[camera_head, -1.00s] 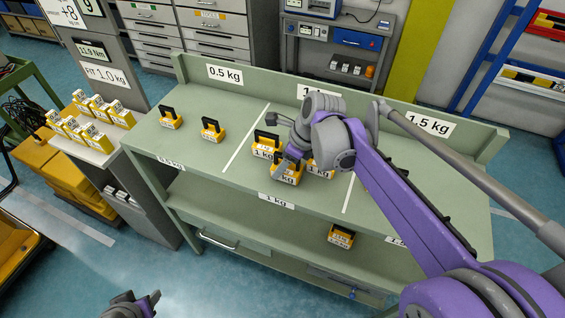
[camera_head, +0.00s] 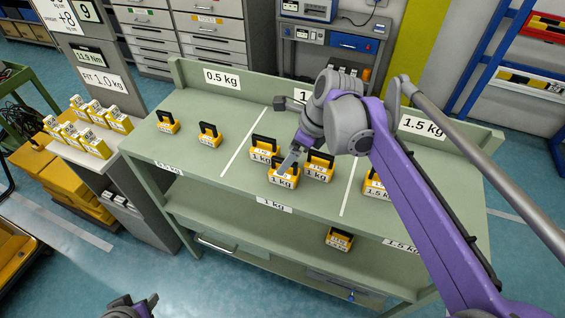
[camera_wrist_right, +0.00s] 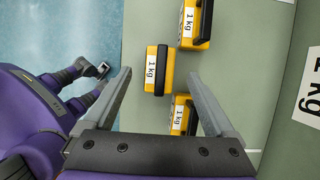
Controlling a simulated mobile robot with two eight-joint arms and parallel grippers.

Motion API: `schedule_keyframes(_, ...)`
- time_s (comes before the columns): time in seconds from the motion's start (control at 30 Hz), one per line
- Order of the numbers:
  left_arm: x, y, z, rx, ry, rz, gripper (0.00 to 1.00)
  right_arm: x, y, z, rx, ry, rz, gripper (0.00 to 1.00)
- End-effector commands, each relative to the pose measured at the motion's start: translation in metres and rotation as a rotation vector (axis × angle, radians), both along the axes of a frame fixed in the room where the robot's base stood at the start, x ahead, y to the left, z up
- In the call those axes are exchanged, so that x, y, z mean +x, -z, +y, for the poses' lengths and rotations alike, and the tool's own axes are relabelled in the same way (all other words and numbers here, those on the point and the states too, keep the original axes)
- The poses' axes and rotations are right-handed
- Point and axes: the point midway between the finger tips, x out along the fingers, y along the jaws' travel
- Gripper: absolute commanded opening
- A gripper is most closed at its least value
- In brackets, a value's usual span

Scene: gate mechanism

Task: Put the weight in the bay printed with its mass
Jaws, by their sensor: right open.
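Three yellow weights with black handles, labelled 1 kg, stand in the middle bay marked 1 kg. The front weight (camera_head: 284,174) is nearest the bench's front edge; the others stand at its back left (camera_head: 264,150) and right (camera_head: 319,168). My right gripper (camera_head: 291,159) is open above the front weight. In the right wrist view, this weight (camera_wrist_right: 157,75) lies between the fingertips (camera_wrist_right: 160,80), with gaps on both sides. Another 1 kg weight (camera_wrist_right: 181,117) shows lower between the fingers. My left gripper (camera_head: 138,304) is at the bottom edge, partly cut off, away from the bench.
The green bench (camera_head: 215,170) has white lines dividing its bays. Two weights (camera_head: 209,135) stand in the 0.5 kg bay, and a 1.5 kg weight (camera_head: 375,188) stands right, partly behind my arm. One weight (camera_head: 339,239) is on the lower shelf. A side stand (camera_head: 75,150) holds several yellow blocks.

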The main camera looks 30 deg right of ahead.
Motion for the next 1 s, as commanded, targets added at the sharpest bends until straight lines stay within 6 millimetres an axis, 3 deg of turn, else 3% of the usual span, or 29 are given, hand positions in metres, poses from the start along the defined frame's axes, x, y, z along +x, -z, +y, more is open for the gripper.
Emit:
schedule_keyframes(0.1, 0.001, -0.002, 0.000, 0.000, 0.000, -0.002, 0.50, -0.007, -0.023, -0.006, 0.001, 0.002, 0.000, 0.90)
schedule_keyframes(0.23, 0.001, -0.003, 0.000, 0.000, 0.000, -0.002, 0.50, -0.012, -0.039, -0.011, 0.000, 0.001, 0.000, 0.90)
schedule_keyframes(0.37, 0.001, -0.003, 0.000, 0.000, 0.000, -0.003, 0.50, -0.016, -0.046, -0.011, -0.006, -0.014, -0.004, 0.90)
schedule_keyframes(0.47, 0.001, -0.003, 0.000, 0.000, 0.000, -0.002, 0.50, -0.022, -0.039, -0.005, -0.056, -0.120, -0.032, 0.90)
schedule_keyframes(0.57, 0.001, -0.003, 0.000, 0.000, 0.000, -0.002, 0.50, -0.033, -0.021, 0.009, -0.163, -0.345, -0.090, 0.90)
schedule_keyframes(0.8, 0.001, -0.003, 0.000, 0.000, 0.000, -0.002, 0.50, -0.073, 0.039, 0.045, -0.539, -1.132, -0.263, 0.90)
schedule_keyframes(1.0, 0.001, -0.003, 0.000, 0.000, 0.000, -0.002, 0.50, -0.103, 0.082, 0.065, -0.823, -1.725, -0.354, 0.90)
